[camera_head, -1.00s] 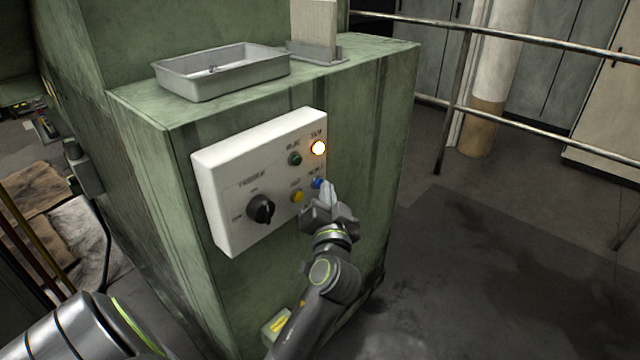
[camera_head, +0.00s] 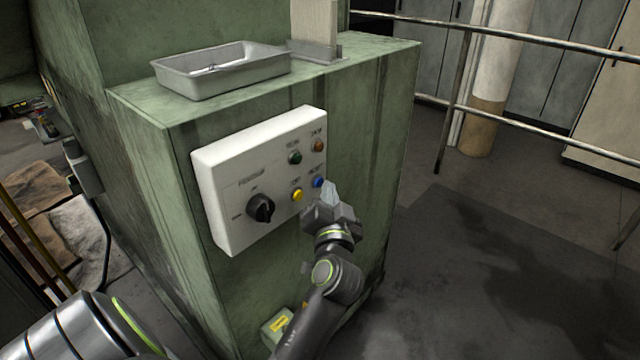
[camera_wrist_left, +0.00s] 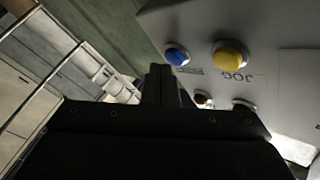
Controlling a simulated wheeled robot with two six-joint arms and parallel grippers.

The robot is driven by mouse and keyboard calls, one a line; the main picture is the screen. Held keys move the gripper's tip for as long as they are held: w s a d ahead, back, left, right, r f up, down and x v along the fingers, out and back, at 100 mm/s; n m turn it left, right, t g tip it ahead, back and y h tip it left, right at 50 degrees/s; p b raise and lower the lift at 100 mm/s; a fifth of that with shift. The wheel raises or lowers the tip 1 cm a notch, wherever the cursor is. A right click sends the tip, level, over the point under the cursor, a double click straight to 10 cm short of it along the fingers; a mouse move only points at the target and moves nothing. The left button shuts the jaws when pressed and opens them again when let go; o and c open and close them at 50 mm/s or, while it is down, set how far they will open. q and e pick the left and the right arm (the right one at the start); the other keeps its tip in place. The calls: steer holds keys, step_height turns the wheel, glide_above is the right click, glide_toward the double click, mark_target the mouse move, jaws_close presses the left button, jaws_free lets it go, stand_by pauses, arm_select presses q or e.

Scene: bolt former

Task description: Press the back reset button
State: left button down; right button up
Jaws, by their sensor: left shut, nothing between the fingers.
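A white control panel (camera_head: 228,160) is fixed to the side of the green machine. Its blue button (camera_head: 318,182) is at the lower right; its label is too small to read. The blue button also shows in the left wrist view (camera_wrist_left: 177,56), beside the yellow button (camera_wrist_left: 229,55) marked JOG. My left gripper (camera_head: 329,190) is shut and empty. Its fingertips are just right of the blue button in the head view and look apart from it. In the left wrist view the closed fingers (camera_wrist_left: 159,82) are below and left of the blue button. My right gripper is not in view.
The panel also has a black selector knob (camera_head: 261,209), a green button (camera_head: 295,158) and an unlit orange-brown lamp or button (camera_head: 318,145). A metal tray (camera_head: 222,72) sits on the machine top. A railing (camera_head: 470,40) stands behind. Open floor lies right.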

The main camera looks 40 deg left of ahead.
arm_select(q)
steer(key=shift+d, duration=0.35)
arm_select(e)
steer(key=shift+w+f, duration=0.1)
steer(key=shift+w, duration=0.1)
